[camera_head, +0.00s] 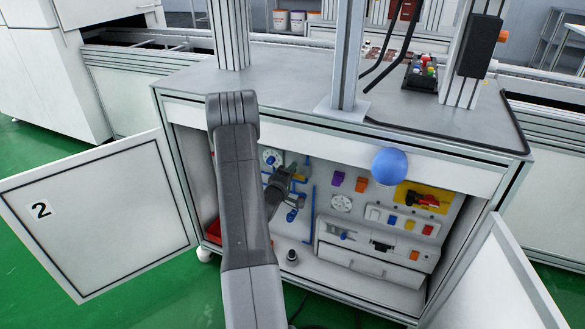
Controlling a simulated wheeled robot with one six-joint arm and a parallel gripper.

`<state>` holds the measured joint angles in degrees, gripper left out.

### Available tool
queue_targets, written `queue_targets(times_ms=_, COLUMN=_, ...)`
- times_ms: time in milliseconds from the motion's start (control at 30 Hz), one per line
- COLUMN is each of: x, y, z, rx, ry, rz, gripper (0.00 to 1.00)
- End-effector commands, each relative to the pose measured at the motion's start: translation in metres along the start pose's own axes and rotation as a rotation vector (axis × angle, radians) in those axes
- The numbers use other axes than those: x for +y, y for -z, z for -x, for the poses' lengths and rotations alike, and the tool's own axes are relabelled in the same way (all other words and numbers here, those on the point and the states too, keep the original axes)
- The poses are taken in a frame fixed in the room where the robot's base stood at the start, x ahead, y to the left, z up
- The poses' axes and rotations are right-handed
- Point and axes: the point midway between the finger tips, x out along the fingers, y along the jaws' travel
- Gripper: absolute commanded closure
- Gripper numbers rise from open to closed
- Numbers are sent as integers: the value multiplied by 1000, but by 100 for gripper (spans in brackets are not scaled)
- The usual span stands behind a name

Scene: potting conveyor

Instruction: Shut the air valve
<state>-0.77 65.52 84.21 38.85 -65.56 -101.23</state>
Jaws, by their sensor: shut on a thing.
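My gripper (291,192) reaches into the open cabinet, at the blue air pipes (308,205) on the back panel. It is shut on a blue part there, which looks like the handle of the air valve (292,216). The jaws and my arm hide much of the valve, so the handle's angle is unclear. A round pressure gauge (271,157) sits on the panel above and left of the gripper.
A numbered door (95,220) stands open at left, another door (500,275) at right. A red switch on a yellow plate (408,192), a drawer unit (372,262) and a blue ball (390,166) are right of my gripper. The cabinet top (280,85) is above.

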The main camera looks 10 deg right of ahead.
Motion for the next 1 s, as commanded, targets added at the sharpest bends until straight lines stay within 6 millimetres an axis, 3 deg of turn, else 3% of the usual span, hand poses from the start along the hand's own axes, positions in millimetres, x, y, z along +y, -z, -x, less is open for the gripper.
queue_targets(times_ms=300, x=-6, y=0, z=0, rx=2, ry=1, rz=119, gripper=100)
queue_targets(times_ms=833, x=-7, y=0, z=0, rx=2, ry=1, rz=143, gripper=100)
queue_targets(times_ms=867, x=-8, y=0, z=0, rx=2, ry=1, rz=143, gripper=84)
queue_targets(times_ms=900, x=-8, y=0, z=0, rx=2, ry=1, rz=143, gripper=77)
queue_targets(times_ms=967, x=-7, y=0, z=0, rx=1, ry=1, rz=142, gripper=65)
queue_targets(times_ms=1000, x=-7, y=0, z=0, rx=1, ry=1, rz=142, gripper=65)
